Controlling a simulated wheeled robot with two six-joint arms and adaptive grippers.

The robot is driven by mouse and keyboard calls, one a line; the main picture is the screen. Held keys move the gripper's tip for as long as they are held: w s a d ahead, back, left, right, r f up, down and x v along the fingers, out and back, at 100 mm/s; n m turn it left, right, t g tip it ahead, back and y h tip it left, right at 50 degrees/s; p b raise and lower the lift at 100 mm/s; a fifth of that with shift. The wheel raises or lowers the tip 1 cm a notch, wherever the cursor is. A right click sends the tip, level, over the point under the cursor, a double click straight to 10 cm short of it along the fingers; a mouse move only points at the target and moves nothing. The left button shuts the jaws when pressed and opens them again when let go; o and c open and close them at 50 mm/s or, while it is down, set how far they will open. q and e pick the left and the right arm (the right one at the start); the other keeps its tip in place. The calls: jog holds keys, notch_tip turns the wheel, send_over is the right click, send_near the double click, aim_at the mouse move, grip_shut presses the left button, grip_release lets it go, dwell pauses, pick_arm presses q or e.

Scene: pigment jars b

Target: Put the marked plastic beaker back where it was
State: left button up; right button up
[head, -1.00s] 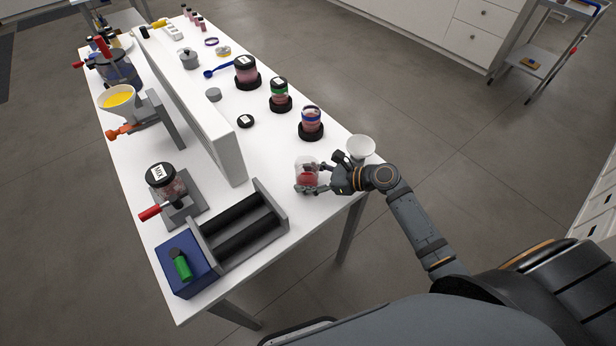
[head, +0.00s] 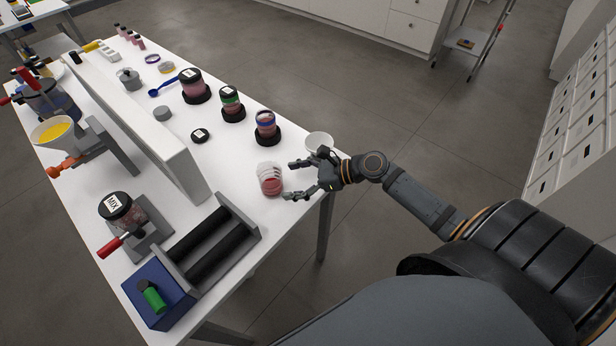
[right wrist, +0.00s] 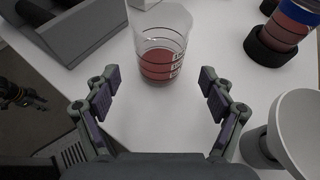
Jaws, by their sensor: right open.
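The marked plastic beaker (head: 270,179) is clear with white markings and holds red pigment. It stands upright on the white table near its front right edge. In the right wrist view the beaker (right wrist: 161,55) stands just beyond the fingertips. My right gripper (head: 289,179) is open and empty, just to the right of the beaker and apart from it. Its two fingers also show in the right wrist view (right wrist: 160,95), spread with bare table between them. My left gripper is not in view.
A white bowl-shaped vessel (head: 319,142) stands close behind my right gripper. Jars in black rings, one with a blue band (head: 266,122), line the right edge. A roller stand (head: 215,245) is at the front left, and a long white divider (head: 135,120) runs along the table.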

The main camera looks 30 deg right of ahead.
jog(key=p+v, duration=0.1)
jog(key=v, duration=0.3)
jog(key=shift+s+r, duration=0.15)
jog(key=shift+s+d+r+p, duration=0.2)
jog(key=shift+s+d+p, duration=0.15)
jog(key=shift+d+p, duration=0.15)
